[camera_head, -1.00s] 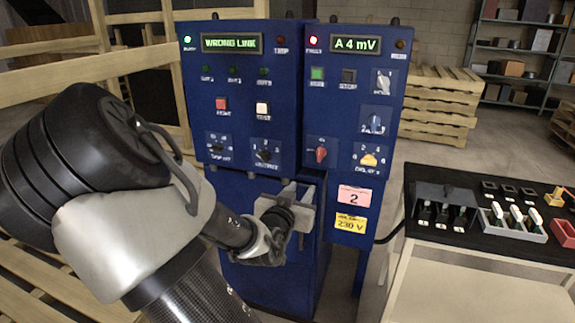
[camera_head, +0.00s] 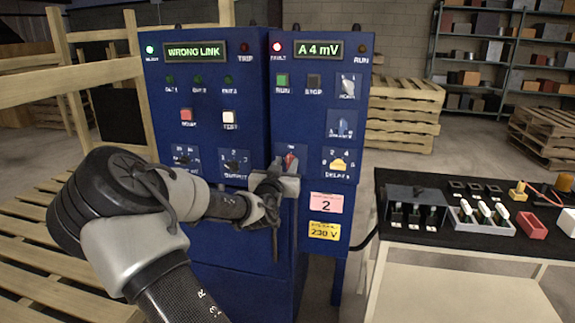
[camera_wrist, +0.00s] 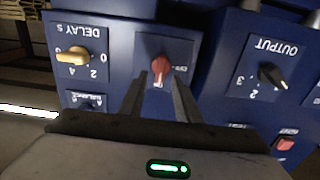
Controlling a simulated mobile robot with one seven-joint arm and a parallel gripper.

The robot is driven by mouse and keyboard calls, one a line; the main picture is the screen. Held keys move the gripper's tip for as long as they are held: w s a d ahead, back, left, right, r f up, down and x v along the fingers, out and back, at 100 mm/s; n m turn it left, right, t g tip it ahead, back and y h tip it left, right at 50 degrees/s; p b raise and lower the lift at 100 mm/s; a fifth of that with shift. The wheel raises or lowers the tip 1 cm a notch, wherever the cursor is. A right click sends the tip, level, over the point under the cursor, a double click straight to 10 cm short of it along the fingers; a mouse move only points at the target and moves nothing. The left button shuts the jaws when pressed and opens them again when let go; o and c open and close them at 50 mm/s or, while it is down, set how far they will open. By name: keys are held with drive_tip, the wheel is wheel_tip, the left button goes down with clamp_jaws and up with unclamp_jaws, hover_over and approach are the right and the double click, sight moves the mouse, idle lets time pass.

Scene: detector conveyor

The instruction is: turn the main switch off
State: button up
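The main switch is a red rotary knob (camera_head: 290,160) on a small plate low on the right half of the blue cabinet. In the wrist view the red knob (camera_wrist: 160,69) stands just ahead of the gap between my fingers, with its pointer towards the gripper side of the picture. My gripper (camera_head: 287,172) is in front of the knob and hides the lower part of its plate in the head view. In the wrist view my gripper (camera_wrist: 158,82) is open, one finger on each side of the gap. Whether the fingers touch the knob cannot be told.
A yellow delay knob (camera_head: 338,164) and a black output knob (camera_head: 234,163) flank the switch. Displays read "WRONG LINK" (camera_head: 195,51) and "A 4 mV" (camera_head: 320,48). A red fault lamp (camera_head: 277,47) is lit. A black-topped bench (camera_head: 400,185) with parts stands at right.

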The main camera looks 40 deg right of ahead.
sight(290, 161)
drive_tip(key=shift+x, duration=1.15)
drive_tip(key=c, duration=0.7)
drive_tip(key=shift+o, duration=0.2)
